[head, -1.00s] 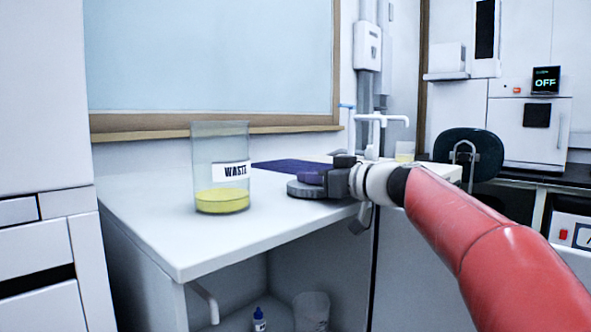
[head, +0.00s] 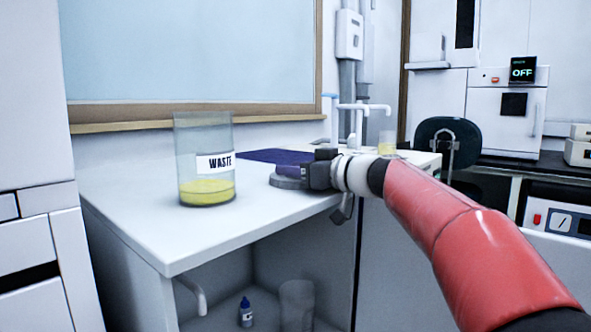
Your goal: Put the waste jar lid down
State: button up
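The waste jar (head: 205,165) is a clear open-topped cylinder with a WASTE label and yellow liquid in its bottom. It stands upright on the white counter (head: 130,225). The waste jar lid (head: 285,182) is a flat grey disc with a purple upper part, to the right of the jar and low at the counter top. My gripper (head: 308,174) is at the lid's right side, at its purple part. The fingertips are mostly hidden, so I cannot tell whether they grip it. Whether the lid touches the counter is also unclear.
A dark purple mat (head: 265,156) lies behind the lid against the wall. White taps (head: 358,110) and a beaker of yellowish liquid (head: 387,142) stand at the back right. The counter's front left is clear. A small bottle (head: 246,312) sits on the shelf below.

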jog(key=shift+r+p, duration=0.25)
jog(key=shift+p, duration=0.05)
jog(key=b+v, duration=0.2)
jog(key=v, duration=1)
jog(key=shift+f, duration=0.2)
jog(key=shift+d, duration=0.1)
